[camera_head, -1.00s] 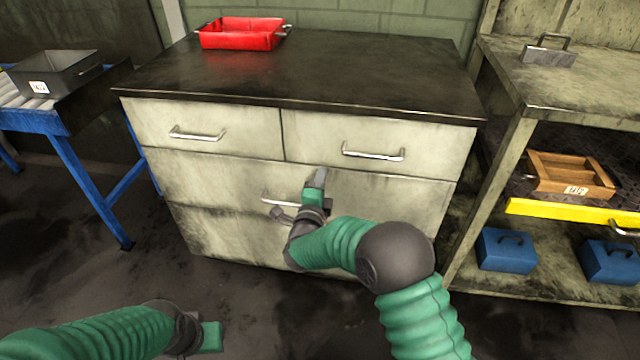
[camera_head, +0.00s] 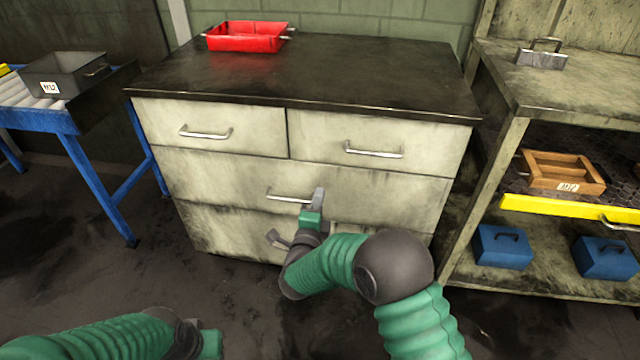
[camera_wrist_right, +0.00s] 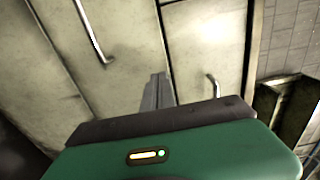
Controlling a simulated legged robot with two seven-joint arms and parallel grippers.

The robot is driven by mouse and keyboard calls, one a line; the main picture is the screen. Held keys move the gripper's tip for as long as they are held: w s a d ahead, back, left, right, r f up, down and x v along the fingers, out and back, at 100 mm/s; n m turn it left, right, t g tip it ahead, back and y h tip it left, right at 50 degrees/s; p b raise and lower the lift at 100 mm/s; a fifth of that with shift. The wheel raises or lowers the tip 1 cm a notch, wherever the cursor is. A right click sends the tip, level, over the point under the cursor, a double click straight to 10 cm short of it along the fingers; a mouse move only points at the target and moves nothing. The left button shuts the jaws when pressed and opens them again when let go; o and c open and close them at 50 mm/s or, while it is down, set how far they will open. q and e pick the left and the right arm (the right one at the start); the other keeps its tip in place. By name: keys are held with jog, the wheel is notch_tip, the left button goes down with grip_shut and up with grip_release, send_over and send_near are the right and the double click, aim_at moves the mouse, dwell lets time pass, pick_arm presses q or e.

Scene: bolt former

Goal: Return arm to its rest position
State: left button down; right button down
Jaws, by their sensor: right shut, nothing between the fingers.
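My right gripper (camera_head: 317,198) is in front of the drawer cabinet (camera_head: 230,180), near the handle (camera_head: 290,195) of the wide middle drawer. Its fingers are shut and empty. In the right wrist view the closed fingers (camera_wrist_right: 156,92) point at the drawer fronts, with a handle (camera_wrist_right: 92,32) at upper left and another (camera_wrist_right: 213,85) to the right. I cannot tell whether the fingers touch the cabinet. My left gripper (camera_head: 210,343) shows only in part at the bottom left, and its fingers cannot be made out.
A red tray (camera_head: 246,37) sits on the dark cabinet top. A blue-legged roller stand (camera_head: 40,118) with a grey bin (camera_head: 65,75) is at left. At right, a shelf (camera_head: 590,98) holds a wooden box (camera_head: 562,172) and blue boxes (camera_head: 502,247). The floor in front is clear.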

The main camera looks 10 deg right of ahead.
jog(key=s+d+f+n+g+y, duration=0.2)
jog(key=s+d+n+g, duration=0.4)
jog(key=s, duration=0.5)
jog(key=s+d+f+n+g+y+p, duration=0.1)
jog(key=s+d+f+n+g, duration=0.15)
jog(key=s+n, duration=0.7)
jog(key=s+d+f+n+g+y, duration=0.2)
jog(key=s+d+n+g, duration=0.35)
jog(key=s, duration=0.65)
notch_tip(320, 180, up, 37)
jog(key=s+p, duration=0.1)
jog(key=p, duration=3.6)
jog(key=shift+a+g, duration=0.2)
jog(key=shift+g, duration=0.1)
jog(key=shift+r, duration=0.1)
